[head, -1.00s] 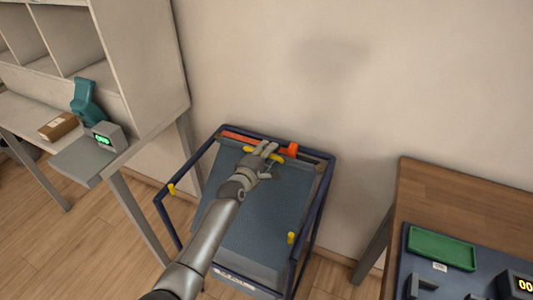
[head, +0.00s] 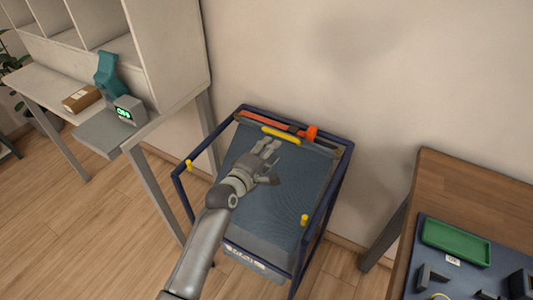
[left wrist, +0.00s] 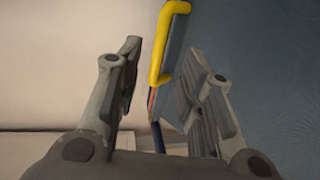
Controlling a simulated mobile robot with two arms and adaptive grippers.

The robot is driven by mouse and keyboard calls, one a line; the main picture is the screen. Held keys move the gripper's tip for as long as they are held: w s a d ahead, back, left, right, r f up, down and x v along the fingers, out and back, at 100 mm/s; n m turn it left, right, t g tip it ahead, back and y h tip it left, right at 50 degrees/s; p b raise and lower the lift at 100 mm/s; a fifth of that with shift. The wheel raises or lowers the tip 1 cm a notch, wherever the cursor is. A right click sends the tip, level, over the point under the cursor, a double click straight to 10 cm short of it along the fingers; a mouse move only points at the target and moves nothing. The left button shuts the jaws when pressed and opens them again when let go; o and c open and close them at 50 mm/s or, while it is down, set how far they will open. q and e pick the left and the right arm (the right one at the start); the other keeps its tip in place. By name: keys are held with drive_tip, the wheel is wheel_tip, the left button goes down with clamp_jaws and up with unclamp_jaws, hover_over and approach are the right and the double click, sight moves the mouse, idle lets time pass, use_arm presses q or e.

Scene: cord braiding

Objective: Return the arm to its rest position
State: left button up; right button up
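My left gripper (head: 270,160) reaches over the blue-grey panel of a dark blue framed stand (head: 347,165). It also shows in the left wrist view (left wrist: 165,85), with its two fingers apart and nothing held between them. A yellow handle (head: 281,134) lies just beyond the fingertips, apart from them. The handle shows in the left wrist view (left wrist: 165,45) past the gap between the fingers. My right gripper is not in view.
At left is a shelf unit with a teal device (head: 108,75), a brown box (head: 81,98) and a small display (head: 124,112). At right, a wooden table (head: 470,185) holds a green tray (head: 456,242).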

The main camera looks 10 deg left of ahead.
use_arm(q)
drive_tip(key=shift+s+a+r, duration=0.1)
drive_tip(key=shift+s+a, duration=0.1)
drive_tip(key=shift+s, duration=0.4)
